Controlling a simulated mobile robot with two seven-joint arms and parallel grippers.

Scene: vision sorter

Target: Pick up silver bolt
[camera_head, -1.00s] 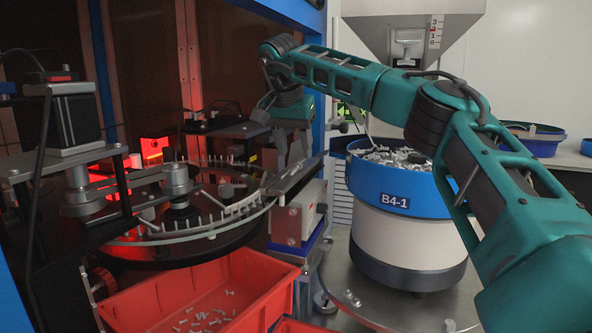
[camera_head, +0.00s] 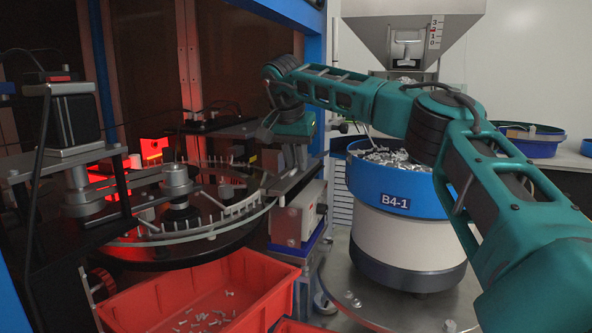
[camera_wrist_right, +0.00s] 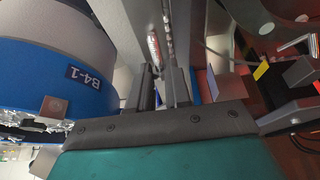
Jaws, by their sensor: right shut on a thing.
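My right gripper (camera_head: 297,158) reaches down at the feed track (camera_head: 290,180) between the sorting dial and the blue bowl. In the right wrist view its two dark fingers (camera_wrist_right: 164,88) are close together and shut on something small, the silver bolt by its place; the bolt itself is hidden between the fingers. A line of small silver pieces (camera_wrist_right: 168,22) runs along the track just beyond the fingertips. My left gripper is not in view.
A blue-rimmed bowl feeder (camera_head: 395,197) full of silver bolts stands right of the gripper. A round dial (camera_head: 170,245) with upright pins lies to the left. A red bin (camera_head: 262,280) with loose bolts is below. A hopper (camera_head: 412,30) hangs above.

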